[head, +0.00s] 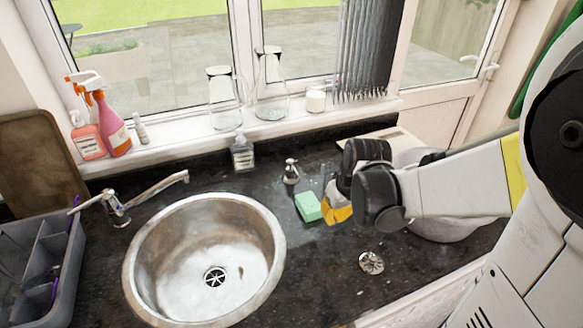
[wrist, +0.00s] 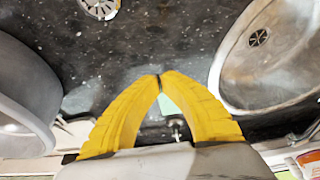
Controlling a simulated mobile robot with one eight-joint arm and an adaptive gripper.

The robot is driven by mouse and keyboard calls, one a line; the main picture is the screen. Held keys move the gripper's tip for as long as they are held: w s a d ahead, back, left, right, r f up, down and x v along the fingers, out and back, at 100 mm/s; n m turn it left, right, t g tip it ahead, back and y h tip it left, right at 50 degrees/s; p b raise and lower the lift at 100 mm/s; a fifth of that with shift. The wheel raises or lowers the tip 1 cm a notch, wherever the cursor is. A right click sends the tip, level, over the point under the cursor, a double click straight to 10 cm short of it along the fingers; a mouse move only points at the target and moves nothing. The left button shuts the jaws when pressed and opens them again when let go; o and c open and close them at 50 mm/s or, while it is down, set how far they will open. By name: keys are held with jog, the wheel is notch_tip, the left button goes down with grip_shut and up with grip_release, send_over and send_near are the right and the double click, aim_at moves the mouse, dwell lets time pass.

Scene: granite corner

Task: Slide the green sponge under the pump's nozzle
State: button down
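The green sponge (head: 308,207) lies on the dark granite counter, right of the sink. A small metal pump (head: 291,172) stands on the counter just behind it, slightly left; its nozzle's exact direction is too small to tell. My gripper (head: 332,213) is low over the counter at the sponge's right side; I cannot tell whether they touch. In the wrist view the yellow fingertips (wrist: 159,78) meet, with nothing visible between them. A pale green part of the sponge (wrist: 168,107) shows through the gap behind the tips, with the pump (wrist: 177,128) beyond it.
A round steel sink (head: 150,235) lies left of the sponge. A clear pump bottle (head: 242,154) stands behind the sink. A large pale bowl (head: 440,228) is to the right, partly behind my arm. A metal drain fitting (head: 371,263) lies in front. A grey caddy (head: 35,265) is far left.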

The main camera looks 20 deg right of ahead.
aim_at(310, 199)
jog(key=b+x, duration=0.4)
jog(key=x, duration=0.5)
jog(key=w, duration=0.3)
jog(key=shift+f+b, duration=0.2)
jog(key=shift+b, duration=0.15)
jog(key=shift+w+r, duration=0.15)
jog(key=shift+w, duration=0.4)
jog(key=w, duration=0.8)
jog(key=shift+s, duration=0.1)
